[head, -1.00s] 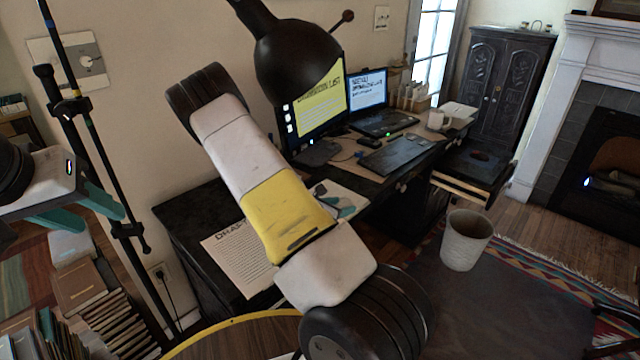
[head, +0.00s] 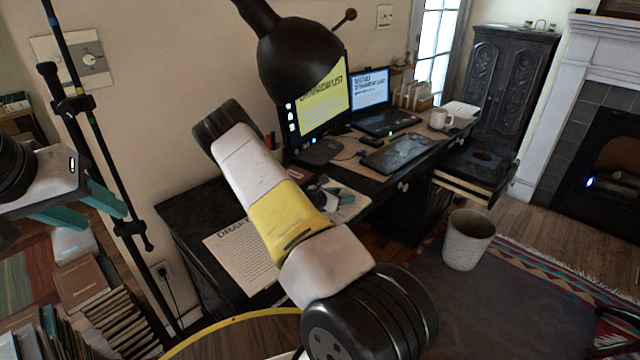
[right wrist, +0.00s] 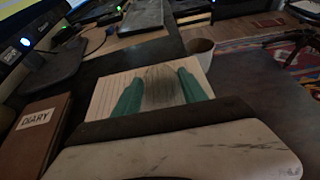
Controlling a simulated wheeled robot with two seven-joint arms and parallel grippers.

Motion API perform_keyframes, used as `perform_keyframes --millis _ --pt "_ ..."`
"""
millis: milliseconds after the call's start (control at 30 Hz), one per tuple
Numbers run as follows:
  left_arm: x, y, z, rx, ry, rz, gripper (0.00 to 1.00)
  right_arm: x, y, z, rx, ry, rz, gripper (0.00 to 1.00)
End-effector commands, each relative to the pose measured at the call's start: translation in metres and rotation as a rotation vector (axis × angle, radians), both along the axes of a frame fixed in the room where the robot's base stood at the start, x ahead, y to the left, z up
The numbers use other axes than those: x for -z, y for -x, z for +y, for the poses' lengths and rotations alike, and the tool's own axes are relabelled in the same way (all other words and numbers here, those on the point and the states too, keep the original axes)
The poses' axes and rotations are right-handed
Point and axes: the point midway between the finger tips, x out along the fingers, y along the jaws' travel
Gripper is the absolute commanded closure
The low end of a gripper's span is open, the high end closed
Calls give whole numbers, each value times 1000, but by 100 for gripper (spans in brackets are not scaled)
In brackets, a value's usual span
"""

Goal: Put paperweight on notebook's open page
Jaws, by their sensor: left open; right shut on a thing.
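My right gripper (right wrist: 160,90) is shut on a grey-brown streaked object, which I take to be the paperweight (right wrist: 160,82), between its teal fingers in the right wrist view. A pale lined page (right wrist: 103,96), apparently the notebook's open page, lies behind and around the fingers there. I cannot tell whether the held object touches it. In the head view my right arm hides most of this spot; a teal finger and part of a white page (head: 350,207) show beside it. My left gripper (head: 85,205) is open and empty at the left, away from the desk.
A brown diary (right wrist: 32,135) lies left of the page in the right wrist view. A "DRAFT" sheet (head: 238,258) lies on the dark desk's near end. The lamp (head: 295,60), monitor, keyboard (head: 400,150) and laptop stand around. A waste bin (head: 468,240) is on the floor right.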

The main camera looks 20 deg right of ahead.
Motion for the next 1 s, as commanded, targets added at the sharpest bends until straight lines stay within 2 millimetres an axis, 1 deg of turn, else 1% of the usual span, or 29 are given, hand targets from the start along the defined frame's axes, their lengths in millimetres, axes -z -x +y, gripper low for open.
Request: perform_keyframes --millis 100,233,267,300,367,667,767,867,1000 --pt "0 0 0 0 0 0 55 -1 0 0 -1 1 -2 100" --pt "0 0 0 0 0 0 55 2 0 0 0 1 0 100" --pt "0 0 0 0 0 0 55 3 0 0 0 0 0 48" --pt "0 0 0 0 0 0 55 2 0 0 -1 0 0 40" --pt "0 0 0 0 0 0 55 2 0 0 -1 0 0 29" --pt "0 0 0 0 0 0 55 2 0 0 -1 0 0 28" --pt "0 0 0 0 0 0 55 -2 0 2 -1 -1 -2 28" --pt "0 0 0 0 0 0 55 -7 4 14 -2 -1 -2 28" --pt "0 0 0 0 0 0 55 -18 15 39 -3 -2 -2 28"
